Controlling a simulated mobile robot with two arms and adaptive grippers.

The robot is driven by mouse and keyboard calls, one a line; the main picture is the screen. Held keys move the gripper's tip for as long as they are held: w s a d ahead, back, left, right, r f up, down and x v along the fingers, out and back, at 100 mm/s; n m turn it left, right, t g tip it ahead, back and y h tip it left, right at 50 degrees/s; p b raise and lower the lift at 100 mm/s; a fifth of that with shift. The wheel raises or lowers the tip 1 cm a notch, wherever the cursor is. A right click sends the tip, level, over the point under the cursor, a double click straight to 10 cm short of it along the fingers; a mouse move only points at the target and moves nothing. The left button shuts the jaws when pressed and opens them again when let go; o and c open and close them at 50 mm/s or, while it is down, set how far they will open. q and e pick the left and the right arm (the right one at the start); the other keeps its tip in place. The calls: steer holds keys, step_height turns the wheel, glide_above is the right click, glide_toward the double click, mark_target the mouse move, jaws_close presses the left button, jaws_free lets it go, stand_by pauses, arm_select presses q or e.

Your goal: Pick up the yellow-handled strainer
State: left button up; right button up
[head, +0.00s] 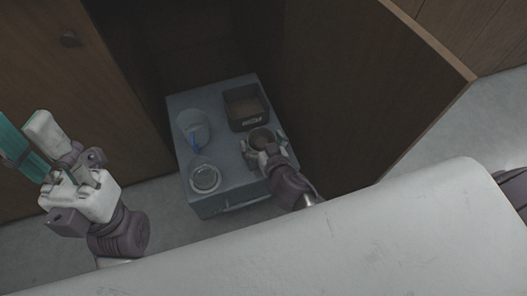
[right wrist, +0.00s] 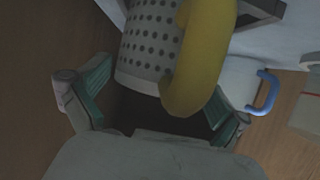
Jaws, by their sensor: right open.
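The strainer is a pale cylinder full of holes (right wrist: 150,40) with a thick curved yellow handle (right wrist: 200,60), close in front of the right wrist camera. My right gripper (right wrist: 160,112) is open, with a green-padded finger on each side of the strainer's lower part and handle. I cannot tell whether the fingers touch it. In the head view the strainer (head: 261,137) sits at the right of a grey drawer unit's top, with my right gripper (head: 264,147) around its near side; the handle is mostly hidden there. My left gripper (head: 32,132) is raised at the far left, away from the unit.
The grey drawer unit (head: 222,160) also bears a clear container with a blue handle (head: 193,126), a round glass-like vessel (head: 205,178) and a dark open box (head: 244,106). An open wooden door (head: 365,90) stands close on the right. A cabinet front (head: 75,90) is on the left.

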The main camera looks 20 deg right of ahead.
steer(key=shift+c, duration=0.2)
steer(key=c, duration=1)
